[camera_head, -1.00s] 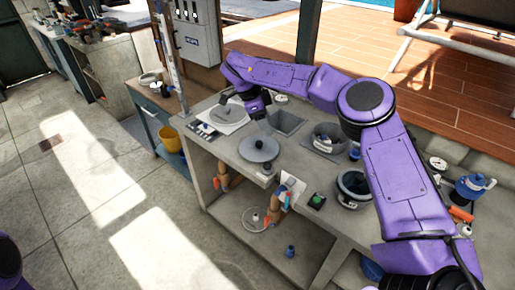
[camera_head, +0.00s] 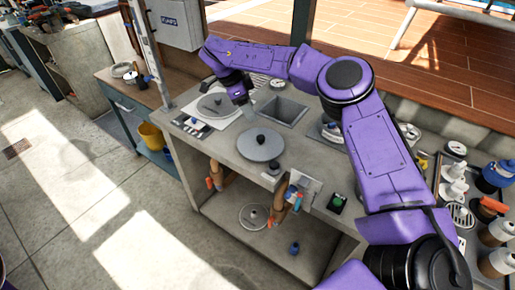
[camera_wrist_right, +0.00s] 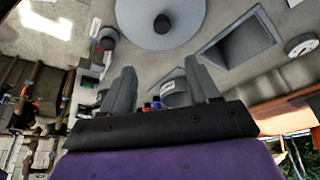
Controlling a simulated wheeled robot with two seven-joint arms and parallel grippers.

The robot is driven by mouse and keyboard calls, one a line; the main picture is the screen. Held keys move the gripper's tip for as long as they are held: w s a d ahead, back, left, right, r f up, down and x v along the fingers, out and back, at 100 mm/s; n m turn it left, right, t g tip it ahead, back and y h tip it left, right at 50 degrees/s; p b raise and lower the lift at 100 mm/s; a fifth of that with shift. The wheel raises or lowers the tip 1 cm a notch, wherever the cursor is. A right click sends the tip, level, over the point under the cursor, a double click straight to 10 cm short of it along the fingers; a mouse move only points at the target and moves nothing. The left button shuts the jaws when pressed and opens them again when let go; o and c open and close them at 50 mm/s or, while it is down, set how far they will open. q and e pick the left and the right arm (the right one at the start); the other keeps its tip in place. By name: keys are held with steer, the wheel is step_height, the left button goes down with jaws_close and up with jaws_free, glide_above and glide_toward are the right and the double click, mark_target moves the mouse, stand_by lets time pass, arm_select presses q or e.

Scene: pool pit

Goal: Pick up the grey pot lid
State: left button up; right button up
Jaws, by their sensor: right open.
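A flat grey round lid with a black knob (camera_head: 261,146) lies on the concrete counter, near its front edge. It also shows at the top of the right wrist view (camera_wrist_right: 185,15), beyond the fingertips. A second grey disc with a dark knob (camera_head: 213,104) lies on a white board farther left. My left gripper is out of view.
A square sink opening (camera_head: 284,110) lies just behind the first lid, with a gauge (camera_head: 278,83) beyond it. A green-topped device (camera_head: 337,203) sits at the front edge. Bottles and a tray (camera_head: 451,220) crowd the right. An open shelf lies below the counter.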

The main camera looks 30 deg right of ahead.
mark_target(260, 137)
steer(key=x, duration=0.4)
steer(key=w+p+x, duration=0.1)
steer(key=x, duration=0.3)
steer(key=a+x, duration=0.1)
steer(key=x, duration=0.4)
steer(key=shift+w+f, duration=0.15)
steer(key=shift+f, duration=0.25)
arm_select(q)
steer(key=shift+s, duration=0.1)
arm_select(e)
jaws_close()
